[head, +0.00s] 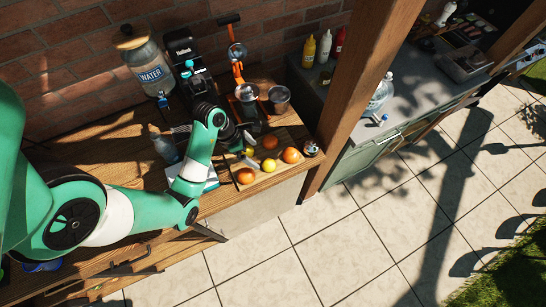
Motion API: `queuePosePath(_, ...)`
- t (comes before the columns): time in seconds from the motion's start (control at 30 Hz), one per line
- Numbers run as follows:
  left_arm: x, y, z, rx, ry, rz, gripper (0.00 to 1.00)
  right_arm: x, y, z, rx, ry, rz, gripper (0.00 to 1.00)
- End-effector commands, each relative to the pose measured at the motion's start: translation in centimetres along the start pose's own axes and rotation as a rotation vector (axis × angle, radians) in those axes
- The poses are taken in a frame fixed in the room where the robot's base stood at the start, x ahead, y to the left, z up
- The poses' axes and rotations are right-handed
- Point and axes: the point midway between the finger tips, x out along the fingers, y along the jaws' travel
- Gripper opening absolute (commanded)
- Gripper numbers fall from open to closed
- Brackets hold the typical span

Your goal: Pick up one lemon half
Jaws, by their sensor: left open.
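Yellow fruit lies on a light wooden board (228,163) near the right end of the wooden table. One small yellow piece (249,152) is close to my left gripper, and a rounder yellow one (269,166) lies in front of it. They are too small to tell which is a lemon half. My left gripper (244,141) is open above the back left part of the board, its fingers dark and small. It is just behind the nearer yellow piece; I cannot tell whether it touches it. My right gripper is not in view.
Oranges (246,176) share the board, including one at the right (290,155). Behind stand a metal pot (279,98), an orange-handled press (238,72) and a water jar (149,70). A wooden post (350,95) rises right of the table.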

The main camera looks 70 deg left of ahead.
Motion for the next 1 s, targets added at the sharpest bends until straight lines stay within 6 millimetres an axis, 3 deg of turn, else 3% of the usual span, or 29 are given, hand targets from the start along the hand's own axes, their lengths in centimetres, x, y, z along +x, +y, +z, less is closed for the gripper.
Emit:
queuePosePath(0.17,0.6,0.2,-0.1,-0.005,-0.002,0.004,1.00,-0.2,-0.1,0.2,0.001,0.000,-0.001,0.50)
queuePosePath(0.4,5.1,0.2,-0.1,-0.002,-0.002,0.002,1.00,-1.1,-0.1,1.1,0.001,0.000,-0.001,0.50)
queuePosePath(0.7,6.8,0.2,0.1,-0.002,-0.004,0.005,1.00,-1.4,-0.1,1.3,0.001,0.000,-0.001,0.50)
queuePosePath(1.0,11.3,0.0,0.0,-0.002,-0.003,0.005,1.00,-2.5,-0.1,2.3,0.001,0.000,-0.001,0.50)
